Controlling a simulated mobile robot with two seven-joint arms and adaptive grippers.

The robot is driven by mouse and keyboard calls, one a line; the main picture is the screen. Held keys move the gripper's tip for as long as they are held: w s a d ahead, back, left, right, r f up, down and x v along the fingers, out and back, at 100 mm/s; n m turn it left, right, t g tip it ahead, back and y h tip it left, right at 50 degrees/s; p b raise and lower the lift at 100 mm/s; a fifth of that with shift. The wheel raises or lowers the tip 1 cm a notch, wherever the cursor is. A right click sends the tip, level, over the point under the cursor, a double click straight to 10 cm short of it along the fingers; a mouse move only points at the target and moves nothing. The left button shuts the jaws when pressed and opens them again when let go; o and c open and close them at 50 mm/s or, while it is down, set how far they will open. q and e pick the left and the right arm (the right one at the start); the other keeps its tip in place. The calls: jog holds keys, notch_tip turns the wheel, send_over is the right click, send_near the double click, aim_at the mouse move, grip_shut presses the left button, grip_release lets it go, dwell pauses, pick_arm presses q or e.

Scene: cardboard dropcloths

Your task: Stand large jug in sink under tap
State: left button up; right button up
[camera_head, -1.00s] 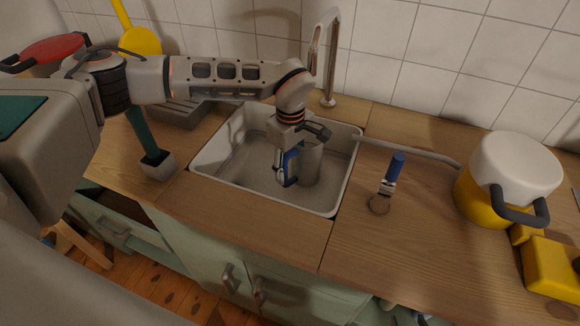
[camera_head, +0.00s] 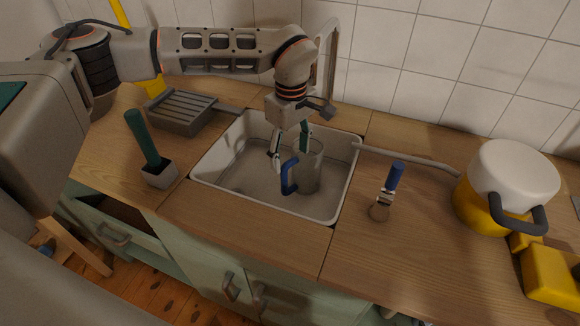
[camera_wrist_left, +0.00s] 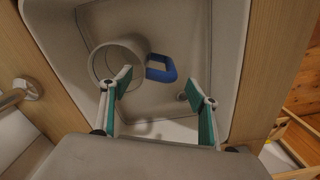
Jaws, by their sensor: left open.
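The large jug (camera_head: 308,170) is a grey cylinder with a blue handle (camera_head: 289,177). It stands upright in the white-rimmed sink (camera_head: 213,158), toward its right side. In the left wrist view the jug (camera_wrist_left: 117,52) shows its round open mouth, with the blue handle (camera_wrist_left: 162,68) beside it. My left gripper (camera_head: 289,158) is open above the jug and handle, its fingers apart and empty. The tap (camera_head: 331,62) rises behind the sink, partly hidden by my left arm. Whether its spout is directly over the jug is unclear.
A blue-handled brush (camera_head: 394,180) lies right of the sink. A yellow and white pot (camera_head: 510,180) stands at the far right. A green-handled brush (camera_head: 147,150) and a grey slatted rack (camera_head: 182,110) are to the left. The front counter strip is clear.

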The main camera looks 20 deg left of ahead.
pick_arm(q)
jog(key=shift+r, duration=1.9)
